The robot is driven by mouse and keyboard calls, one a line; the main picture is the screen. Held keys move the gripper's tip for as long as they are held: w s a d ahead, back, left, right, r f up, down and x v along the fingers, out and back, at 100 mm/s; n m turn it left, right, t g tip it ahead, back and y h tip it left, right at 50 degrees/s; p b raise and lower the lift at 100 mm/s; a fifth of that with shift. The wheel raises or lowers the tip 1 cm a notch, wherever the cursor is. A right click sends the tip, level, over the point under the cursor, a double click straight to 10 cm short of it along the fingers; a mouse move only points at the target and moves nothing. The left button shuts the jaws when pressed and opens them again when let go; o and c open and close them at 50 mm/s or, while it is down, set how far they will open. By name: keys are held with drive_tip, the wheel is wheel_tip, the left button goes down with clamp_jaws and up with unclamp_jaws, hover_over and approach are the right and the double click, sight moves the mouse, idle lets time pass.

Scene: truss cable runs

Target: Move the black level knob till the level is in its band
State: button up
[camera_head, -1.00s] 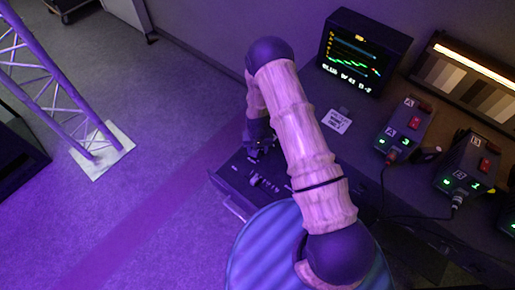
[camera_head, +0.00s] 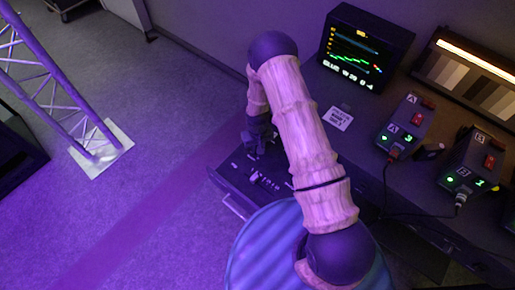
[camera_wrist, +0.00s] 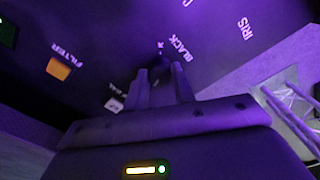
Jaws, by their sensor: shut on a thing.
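In the wrist view, my gripper (camera_wrist: 162,88) is shut at the dark knob (camera_wrist: 161,66) beside the label BLACK; the fingers hide most of the knob. In the head view, my gripper (camera_head: 256,143) is at the far left part of the dark control panel (camera_head: 232,180), partly covered by my arm. The monitor (camera_head: 357,50) at the back shows a green trace with coloured marks and a line of text below, too small to read surely.
An orange FILTER button (camera_wrist: 59,68) and a pale switch (camera_wrist: 115,104) lie left of the fingers; the IRIS label is at the right. Two boxes, A (camera_head: 404,125) and B (camera_head: 472,165), stand right of my arm. A truss (camera_head: 60,95) stands on the floor at left.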

drive_tip(key=shift+n, duration=0.6)
drive_tip(key=o, duration=1)
wheel_tip(320, 180, up, 18)
drive_tip(key=shift+f+b, duration=0.25)
drive_tip(key=shift+b, duration=1)
